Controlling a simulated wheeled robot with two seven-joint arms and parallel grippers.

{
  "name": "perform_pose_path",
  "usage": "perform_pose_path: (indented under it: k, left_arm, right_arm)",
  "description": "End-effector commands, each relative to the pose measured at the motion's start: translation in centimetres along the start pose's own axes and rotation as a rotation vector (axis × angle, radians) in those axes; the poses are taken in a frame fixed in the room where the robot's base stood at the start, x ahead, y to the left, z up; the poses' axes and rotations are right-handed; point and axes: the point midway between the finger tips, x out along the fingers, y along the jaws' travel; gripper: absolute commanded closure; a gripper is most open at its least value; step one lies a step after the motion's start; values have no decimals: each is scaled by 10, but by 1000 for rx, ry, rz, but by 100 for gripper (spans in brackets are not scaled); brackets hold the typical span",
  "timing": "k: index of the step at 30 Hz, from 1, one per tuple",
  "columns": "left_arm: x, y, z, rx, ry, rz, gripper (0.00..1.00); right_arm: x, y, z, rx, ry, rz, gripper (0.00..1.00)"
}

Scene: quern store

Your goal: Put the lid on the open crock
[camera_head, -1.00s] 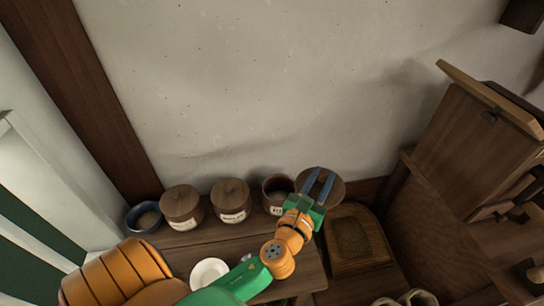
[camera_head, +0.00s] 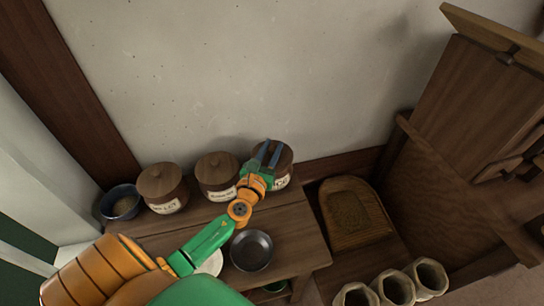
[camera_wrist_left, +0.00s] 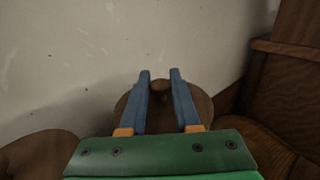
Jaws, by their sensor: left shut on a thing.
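My left gripper (camera_head: 269,151) is shut on the knob of the round brown wooden lid (camera_head: 286,161). In the left wrist view the lid (camera_wrist_left: 198,104) shows beneath the two blue fingers, with its knob (camera_wrist_left: 161,88) between the tips. The lid is over the mouth of the rightmost crock (camera_head: 281,183), a brown crock with a pale label, and hides its opening. I cannot tell whether the lid rests on the rim or is slightly above it. My right gripper is not in view.
Two lidded crocks, a middle one (camera_head: 217,175) and a left one (camera_head: 162,188), stand in the same row. A blue bowl (camera_head: 121,203) is at the far left. A dark pan (camera_head: 251,251) and a white plate (camera_head: 212,264) are nearer. A wooden tray of grain (camera_head: 352,212) lies right.

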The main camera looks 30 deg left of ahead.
Motion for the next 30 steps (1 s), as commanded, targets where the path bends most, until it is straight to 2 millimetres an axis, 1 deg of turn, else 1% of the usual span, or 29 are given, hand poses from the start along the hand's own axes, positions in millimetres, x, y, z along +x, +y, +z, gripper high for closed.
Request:
perform_pose_path:
  k: [6, 11, 12, 15, 23, 26, 27, 29, 30]
  left_arm:
    - [0, 0, 1, 0, -1, 0, 100]
    - [0, 0, -5, 0, -1, 0, 100]
    - [0, 0, -4, -1, -1, 0, 64]
    - [0, 0, -3, -1, 0, 0, 39]
    - [0, -1, -3, 0, 0, 0, 39]
    - [-1, -1, 6, -1, 0, 0, 39]
    - [-8, -1, 1, 0, 2, -1, 39]
    - [-20, -1, 0, 0, 2, -1, 39]
    - [-31, -1, 0, -1, 4, -2, 39]
  right_arm:
    - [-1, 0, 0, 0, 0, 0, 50]
    - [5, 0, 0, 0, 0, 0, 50]
    - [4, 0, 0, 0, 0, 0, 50]
    - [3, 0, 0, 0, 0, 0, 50]
    - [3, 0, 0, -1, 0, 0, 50]
    - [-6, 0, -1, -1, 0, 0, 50]
    - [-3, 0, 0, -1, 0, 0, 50]
    - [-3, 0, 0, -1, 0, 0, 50]
    - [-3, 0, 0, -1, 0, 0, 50]
